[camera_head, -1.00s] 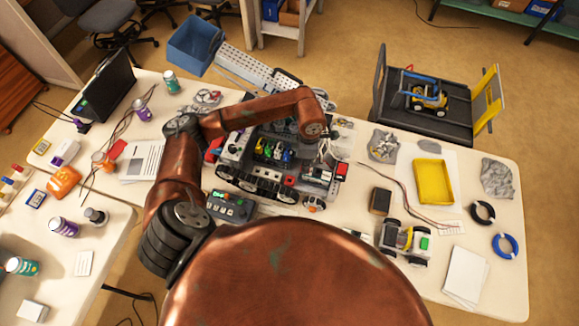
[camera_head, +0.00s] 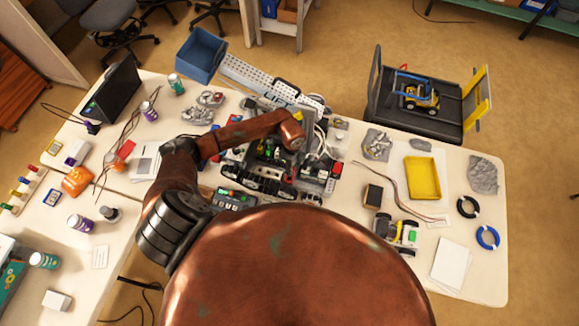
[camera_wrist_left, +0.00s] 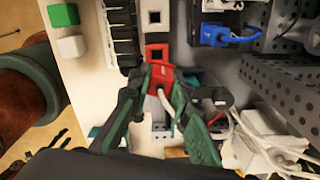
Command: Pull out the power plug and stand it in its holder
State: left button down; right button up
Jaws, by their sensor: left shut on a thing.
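In the left wrist view a red plug (camera_wrist_left: 161,74) with a pale cable sits between the dark green fingers of my left gripper (camera_wrist_left: 160,88), which is shut on it. I cannot tell whether the plug is seated in an opening or free. In the head view my left wrist hangs over the tracked robot (camera_head: 262,170) on the table, and the arm hides most of the gripper. I cannot make out the plug's holder. My right gripper is out of view.
A blue plug (camera_wrist_left: 225,35) and perforated grey metal (camera_wrist_left: 285,85) lie to the right in the wrist view. White cables (camera_wrist_left: 265,145) are close to the fingers. A yellow tray (camera_head: 422,178) and a small wheeled car (camera_head: 397,232) stand on the table's right half.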

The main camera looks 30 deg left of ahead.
pick_arm(q)
jog(key=n, duration=0.2)
jog(key=shift+s+a+f+n+p, duration=0.25)
jog(key=shift+s+n+p, duration=0.05)
jog(key=shift+n, duration=0.1)
jog(key=shift+a+f+n, duration=0.1)
jog(key=shift+f+n, duration=0.1)
jog(key=shift+n, duration=0.2)
jog(key=shift+f+b, duration=1)
jog(key=shift+f, duration=0.15)
jog(key=shift+r, duration=0.1)
jog(key=shift+p, duration=0.3)
jog(key=shift+f, duration=0.45)
jog(key=shift+f, duration=0.6)
dwell(0.5)
